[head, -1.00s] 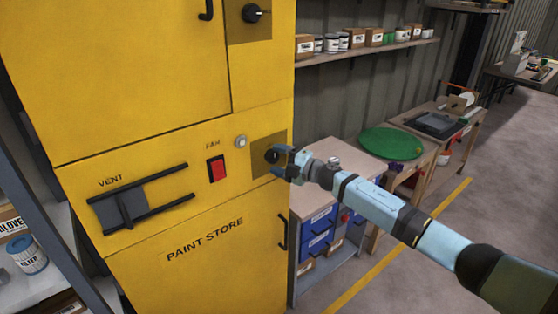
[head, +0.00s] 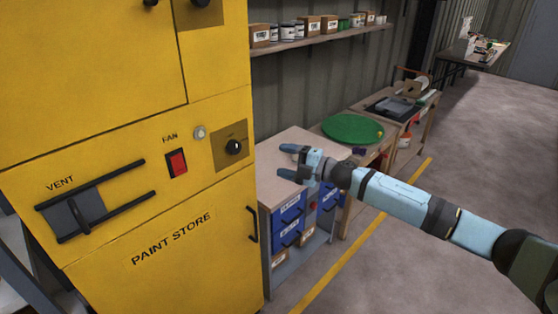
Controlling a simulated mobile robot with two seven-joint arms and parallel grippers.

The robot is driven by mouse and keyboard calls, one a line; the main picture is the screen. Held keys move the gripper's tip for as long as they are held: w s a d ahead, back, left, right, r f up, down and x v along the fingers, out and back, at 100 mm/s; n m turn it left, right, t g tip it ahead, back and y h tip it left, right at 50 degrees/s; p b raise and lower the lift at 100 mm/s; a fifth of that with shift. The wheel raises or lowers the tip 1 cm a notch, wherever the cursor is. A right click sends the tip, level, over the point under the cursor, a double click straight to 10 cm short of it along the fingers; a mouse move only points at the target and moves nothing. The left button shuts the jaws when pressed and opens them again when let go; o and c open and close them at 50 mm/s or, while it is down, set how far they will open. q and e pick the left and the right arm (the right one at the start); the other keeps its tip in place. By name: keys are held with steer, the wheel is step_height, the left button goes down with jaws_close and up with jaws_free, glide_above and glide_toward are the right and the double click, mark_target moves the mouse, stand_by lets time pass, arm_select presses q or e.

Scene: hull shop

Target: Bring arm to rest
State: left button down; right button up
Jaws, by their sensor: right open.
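My right arm (head: 395,195) reaches in from the right in the head view. Its gripper (head: 287,161) is open and empty, with the fingers pointing left. It hangs in front of the workbench top, to the right of the yellow paint store cabinet and apart from it. The black knob (head: 234,147) on the cabinet's dark square plate is in full view, left of the gripper. My left gripper is not in view.
The yellow cabinet (head: 178,285) fills the left, with a red fan switch (head: 177,163), a vent slider (head: 83,213) and a door handle (head: 252,224). Behind my arm stand a bench with blue drawers (head: 288,211) and a green disc (head: 352,129). Open floor (head: 465,150) lies right.

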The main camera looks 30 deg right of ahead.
stand_by(0.4)
steer(key=s+a+f+m+t+h+p, duration=0.1)
steer(key=s+a+f+m+h+p, duration=0.1)
steer(key=s+a+f+m, duration=0.6)
steer(key=s+a+f+m+g+h, duration=0.1)
steer(key=s+f+m, duration=0.3)
steer(key=s, duration=0.5)
steer(key=s+a+f+m+g+h+p, duration=0.1)
steer(key=s+a+f+m+h, duration=0.1)
steer(key=s+f, duration=0.5)
steer(key=s+a+f+m+g+h+p, duration=0.1)
steer(key=s+a+f+m+h, duration=0.1)
steer(key=s+f+m+h, duration=0.2)
steer(key=s+f+m, duration=0.1)
steer(key=s+m, duration=0.2)
steer(key=s, duration=0.5)
steer(key=shift+s+f+g, duration=0.25)
steer(key=shift+f+g, duration=0.05)
steer(key=shift+f, duration=0.1)
steer(key=shift+a, duration=0.1)
